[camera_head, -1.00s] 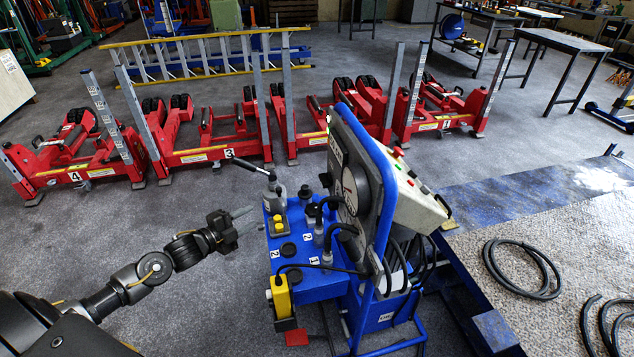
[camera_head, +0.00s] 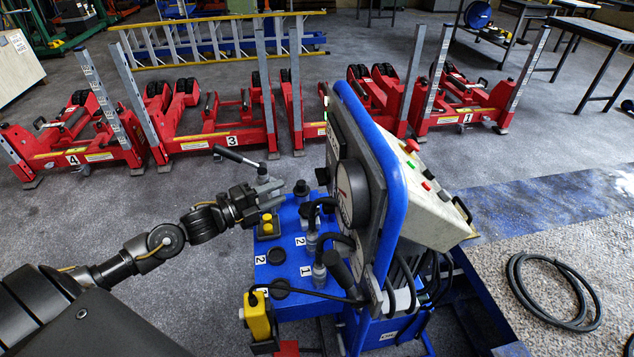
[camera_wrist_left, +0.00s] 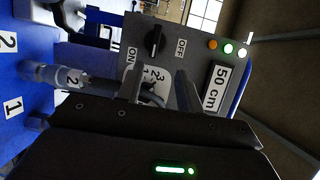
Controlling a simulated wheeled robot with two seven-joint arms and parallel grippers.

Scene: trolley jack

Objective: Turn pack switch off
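The pack switch (camera_wrist_left: 154,41) is a black rotary knob on a grey panel in the left wrist view. An ON label (camera_wrist_left: 131,57) is at its left and an OFF label (camera_wrist_left: 182,47) at its right. I cannot tell which label it is set to. My left gripper's two fingers (camera_wrist_left: 159,80) stand apart with the knob beyond them, not touching it. In the head view my left gripper (camera_head: 268,190) is over the far left part of the blue hydraulic unit (camera_head: 285,255). The switch cannot be made out there. My right gripper is out of view.
Indicator lights (camera_wrist_left: 228,48) and a "50 cm" display (camera_wrist_left: 217,88) are beside the switch. A lever handle (camera_head: 236,157) and hoses (camera_head: 325,240) stand close to the gripper. Red jacks (camera_head: 210,140) line the floor behind. A black hose coil (camera_head: 552,290) lies at right.

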